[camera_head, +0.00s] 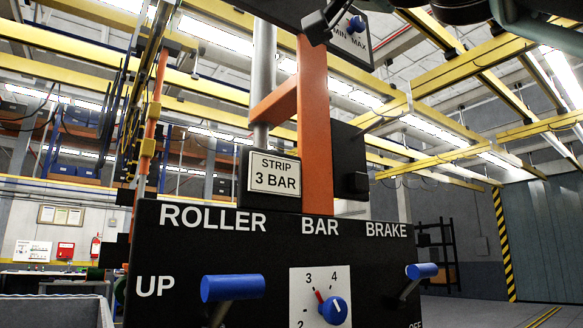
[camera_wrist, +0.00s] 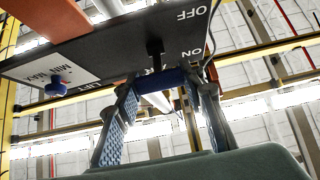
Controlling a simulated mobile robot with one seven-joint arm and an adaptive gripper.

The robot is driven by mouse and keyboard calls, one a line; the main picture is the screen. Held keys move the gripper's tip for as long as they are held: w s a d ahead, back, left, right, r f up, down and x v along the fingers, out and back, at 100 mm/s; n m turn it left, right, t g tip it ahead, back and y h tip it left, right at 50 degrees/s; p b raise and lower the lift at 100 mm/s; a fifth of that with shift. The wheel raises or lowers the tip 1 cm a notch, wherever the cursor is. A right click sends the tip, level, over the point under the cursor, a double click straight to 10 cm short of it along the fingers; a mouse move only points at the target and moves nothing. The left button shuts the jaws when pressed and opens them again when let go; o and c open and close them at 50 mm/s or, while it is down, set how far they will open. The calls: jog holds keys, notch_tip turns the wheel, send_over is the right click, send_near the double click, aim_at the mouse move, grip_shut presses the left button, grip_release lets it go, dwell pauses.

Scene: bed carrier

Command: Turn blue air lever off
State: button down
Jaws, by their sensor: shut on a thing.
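In the wrist view the blue lever (camera_wrist: 160,80) hangs from the underside of a black panel (camera_wrist: 120,50) on a dark stem. Upside-down ON and OFF labels are on the panel, and the handle lies nearer to ON than to OFF. My gripper (camera_wrist: 168,92) has one ribbed finger at each end of the blue handle and is shut on it. The word air is not legible near this lever. In the head view, part of the upper panel (camera_head: 345,38) shows at the top, but this lever and the gripper cannot be made out clearly.
A small blue MIN/MAX knob (camera_wrist: 56,87) sits left of the gripper. Below, the roller lever (camera_head: 232,288), bar dial (camera_head: 334,310) and brake lever (camera_head: 421,271) stand on a black lower panel (camera_head: 300,245). An orange post (camera_head: 316,130) rises behind it.

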jog(key=shift+w+a+f+t+y+b, duration=0.25)
jog(key=shift+f+t+b, duration=0.25)
jog(key=shift+b, duration=0.9)
